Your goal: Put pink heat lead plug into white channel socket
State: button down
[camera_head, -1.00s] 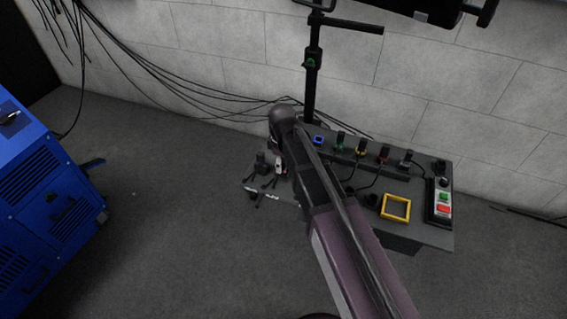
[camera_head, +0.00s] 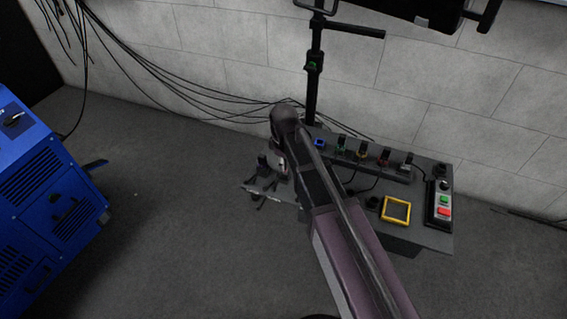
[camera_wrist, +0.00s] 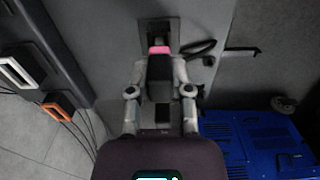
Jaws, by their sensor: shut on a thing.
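The pink heat lead plug (camera_wrist: 160,50) shows in the wrist view as a dark body with a pink band. My gripper (camera_wrist: 160,68) is shut on it, with a finger on each side. A dark rectangular plate or holder (camera_wrist: 173,24) lies just beyond the plug; I cannot tell whether the plug touches it. A white-rimmed socket (camera_wrist: 22,64) is at the far left of the wrist view, apart from the plug.
An orange-rimmed socket (camera_wrist: 59,105) sits beside the white-rimmed one. In the head view the grey bench (camera_head: 425,232) carries a row of coloured sockets, a yellow frame (camera_head: 397,221) and a button box (camera_head: 444,205). A blue cabinet (camera_head: 50,190) stands left; loose cables hang along the wall.

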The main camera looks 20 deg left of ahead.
jog(key=shift+r+p, duration=2.95)
jog(key=shift+r, duration=0.1)
jog(key=shift+w, duration=0.15)
jog(key=w+d, duration=0.1)
jog(key=w, duration=1.4)
dwell(2.0)
jog(key=shift+d, duration=0.1)
jog(key=shift+f, duration=0.1)
jog(key=shift+f+b, duration=0.35)
jog(key=shift+b, duration=0.1)
dwell(0.7)
